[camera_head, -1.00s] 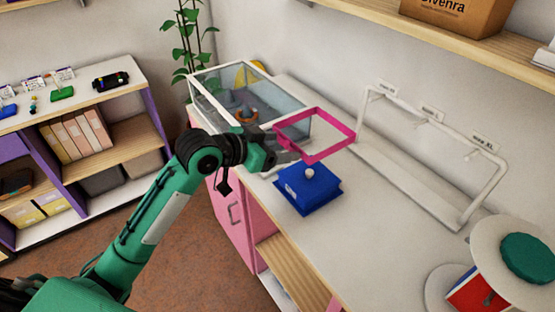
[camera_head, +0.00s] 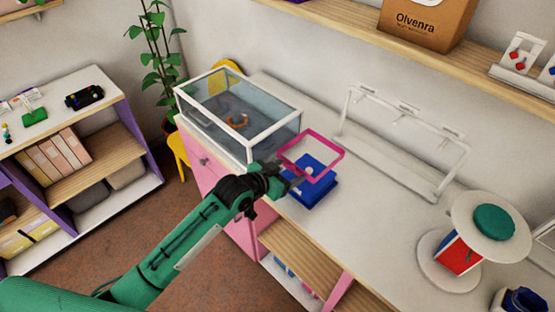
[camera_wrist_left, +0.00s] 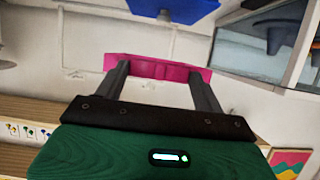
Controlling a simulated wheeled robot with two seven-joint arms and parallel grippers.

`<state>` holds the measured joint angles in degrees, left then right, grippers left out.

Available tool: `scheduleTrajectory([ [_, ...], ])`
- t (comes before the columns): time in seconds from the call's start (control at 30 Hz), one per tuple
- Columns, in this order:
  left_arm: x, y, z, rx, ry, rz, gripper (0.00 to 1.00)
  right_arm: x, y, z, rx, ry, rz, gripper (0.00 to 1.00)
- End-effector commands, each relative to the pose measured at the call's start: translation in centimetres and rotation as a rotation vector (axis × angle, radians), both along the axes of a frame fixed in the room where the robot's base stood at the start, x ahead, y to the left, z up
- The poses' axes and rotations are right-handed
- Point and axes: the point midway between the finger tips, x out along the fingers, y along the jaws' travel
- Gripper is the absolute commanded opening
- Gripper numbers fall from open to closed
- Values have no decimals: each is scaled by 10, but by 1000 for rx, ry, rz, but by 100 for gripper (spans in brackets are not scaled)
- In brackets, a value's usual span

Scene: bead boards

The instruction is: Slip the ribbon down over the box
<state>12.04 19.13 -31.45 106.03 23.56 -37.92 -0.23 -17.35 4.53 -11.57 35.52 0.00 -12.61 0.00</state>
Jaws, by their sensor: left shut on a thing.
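The ribbon is a stiff magenta square loop (camera_head: 328,141). My left gripper (camera_head: 292,180) is shut on its near left side, and the wrist view shows the magenta band (camera_wrist_left: 158,68) between the two fingers. The blue box (camera_head: 318,191) with a pale knob sits on the white counter. In the head view the loop overlaps the box's back part and knob, and appears above it. Part of the box (camera_wrist_left: 180,8) shows at the top of the wrist view. The exact height gap is hard to tell. My right gripper is not in view.
A glass case (camera_head: 240,115) stands left of the box. A white rack (camera_head: 400,115) stands behind, along the wall. A round stand with a green top (camera_head: 494,221) is at the right. The counter between box and stand is clear.

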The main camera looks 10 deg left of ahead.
Motion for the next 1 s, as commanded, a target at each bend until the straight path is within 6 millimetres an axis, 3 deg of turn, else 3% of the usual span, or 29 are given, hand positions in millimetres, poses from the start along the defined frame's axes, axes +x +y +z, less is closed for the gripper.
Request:
scheduleTrajectory([
  [0.3, 0, 0, -19, 0, 0, 0, 49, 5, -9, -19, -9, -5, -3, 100],
  [0.6, 0, 0, -48, 0, -1, 1, 49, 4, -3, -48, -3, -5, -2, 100],
  [1.0, 0, 0, -73, -1, -1, 0, 49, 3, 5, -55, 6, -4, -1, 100],
])
